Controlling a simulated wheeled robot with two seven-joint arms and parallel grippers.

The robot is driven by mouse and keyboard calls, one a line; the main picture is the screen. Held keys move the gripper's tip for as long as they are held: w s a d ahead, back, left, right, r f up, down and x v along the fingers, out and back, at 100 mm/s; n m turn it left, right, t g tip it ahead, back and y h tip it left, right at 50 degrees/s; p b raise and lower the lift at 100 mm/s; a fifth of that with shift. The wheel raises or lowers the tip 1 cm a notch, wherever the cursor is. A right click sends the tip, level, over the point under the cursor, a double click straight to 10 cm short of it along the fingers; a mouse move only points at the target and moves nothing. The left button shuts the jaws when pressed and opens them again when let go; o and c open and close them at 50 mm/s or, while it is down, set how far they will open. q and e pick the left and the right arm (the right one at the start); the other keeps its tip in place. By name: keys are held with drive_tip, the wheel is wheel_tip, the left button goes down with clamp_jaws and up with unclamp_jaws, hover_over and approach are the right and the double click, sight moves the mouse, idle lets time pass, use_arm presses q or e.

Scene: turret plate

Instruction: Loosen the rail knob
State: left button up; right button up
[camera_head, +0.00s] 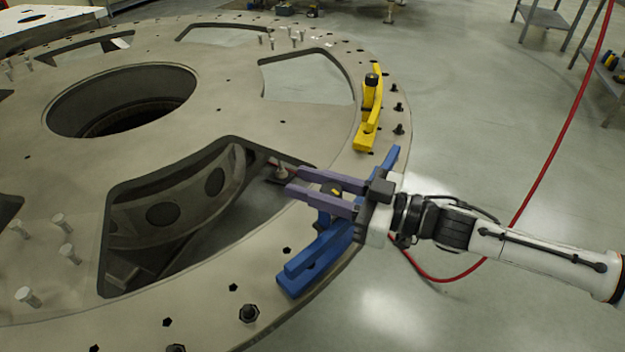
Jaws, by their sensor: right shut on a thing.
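The turret plate (225,110) is a large tan ring with cut-out windows and a round central hole. A blue rail (318,262) lies along its right rim, its middle hidden under my right gripper. The rail knob (336,191), small and dark with a yellow mark, shows between the gripper's two purple fingers. My right gripper (296,181) reaches in from the right, level over the blue rail, and is shut on the knob; its fingertips extend past the knob over the plate. My left gripper is not in view.
A yellow rail (366,125) with a dark knob (372,80) sits farther back on the rim. Bolts (249,313) stand along the edge. A red hose (545,190) hangs at right and passes behind my arm. The floor (460,110) beyond is mostly clear.

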drive_tip(key=shift+s+a+n+g+y, duration=0.1)
drive_tip(key=shift+s+n+g+y, duration=0.1)
drive_tip(key=shift+n+g, duration=0.35)
drive_tip(key=shift+s+n+g+y, duration=0.1)
drive_tip(key=shift+n+g+y, duration=0.2)
drive_tip(key=shift+g, duration=0.45)
drive_tip(key=o, duration=1)
drive_tip(key=shift+a, duration=0.1)
drive_tip(key=shift+o, duration=0.2)
drive_tip(key=s+d+b, duration=0.1)
drive_tip(key=d, duration=0.9)
drive_tip(key=shift+s, duration=0.4)
drive_tip(key=shift+d, duration=0.1)
